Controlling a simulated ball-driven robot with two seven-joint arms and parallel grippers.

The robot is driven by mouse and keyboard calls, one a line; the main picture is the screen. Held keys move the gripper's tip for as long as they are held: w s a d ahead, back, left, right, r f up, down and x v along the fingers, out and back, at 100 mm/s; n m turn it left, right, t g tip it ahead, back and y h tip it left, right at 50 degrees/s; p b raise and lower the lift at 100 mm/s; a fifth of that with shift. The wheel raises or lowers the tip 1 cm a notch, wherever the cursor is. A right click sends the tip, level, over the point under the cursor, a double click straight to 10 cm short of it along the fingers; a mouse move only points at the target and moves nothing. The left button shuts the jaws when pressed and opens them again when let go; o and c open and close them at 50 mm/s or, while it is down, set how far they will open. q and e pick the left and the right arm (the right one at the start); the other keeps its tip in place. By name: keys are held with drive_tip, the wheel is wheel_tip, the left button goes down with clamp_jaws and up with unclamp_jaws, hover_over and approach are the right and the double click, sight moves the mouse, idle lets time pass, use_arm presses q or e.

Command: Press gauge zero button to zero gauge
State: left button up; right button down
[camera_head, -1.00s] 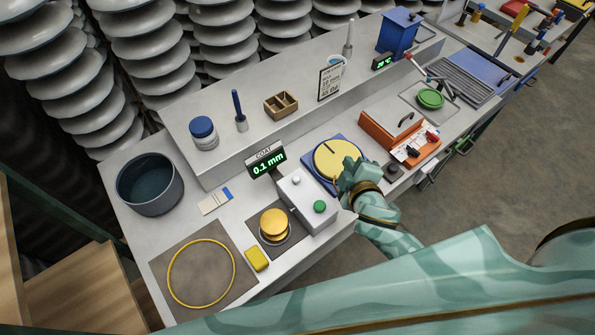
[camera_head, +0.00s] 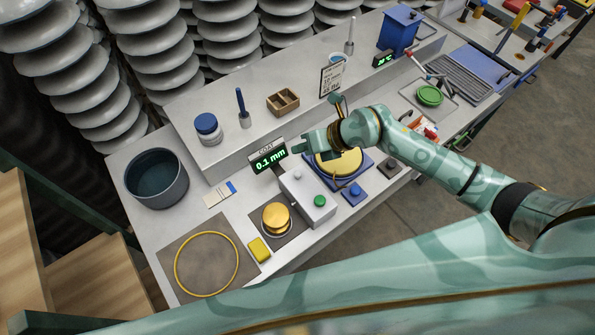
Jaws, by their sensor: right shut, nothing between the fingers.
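The gauge display (camera_head: 270,162) reads "COAT 0.1 mm" in green. In front of it is a light grey box (camera_head: 305,197) with a green button (camera_head: 320,201) and a small pale grey button (camera_head: 298,174) on top. A blue button (camera_head: 354,191) sits on a small blue pad to the right of the box. No label shows which button is the zero one. My right gripper (camera_head: 297,149) is shut and empty, above the bench just right of the display and behind the box, pointing left. It touches no button that I can see. My left gripper is out of view.
A round yellow plate on a blue base (camera_head: 368,158) is partly hidden under my right gripper. A raised shelf (camera_head: 185,118) runs along the back. A dark pot (camera_head: 157,180) stands at left.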

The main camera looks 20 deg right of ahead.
drive_tip(key=shift+f, duration=0.1)
drive_tip(key=b, duration=0.7)
hover_over(295, 173)
drive_tip(key=s+d, duration=0.1)
drive_tip(key=d, duration=0.1)
drive_tip(key=f, duration=0.6)
drive_tip(key=shift+a+f, duration=0.2)
drive_tip(key=shift+f, duration=0.1)
drive_tip(key=shift+f+b, duration=0.55)
drive_tip(key=shift+f, duration=0.45)
drive_tip(key=shift+f, duration=0.4)
drive_tip(key=shift+f+b, duration=0.4)
drive_tip(key=shift+f, duration=0.35)
idle(0.7)
drive_tip(key=shift+r+p, duration=1.2)
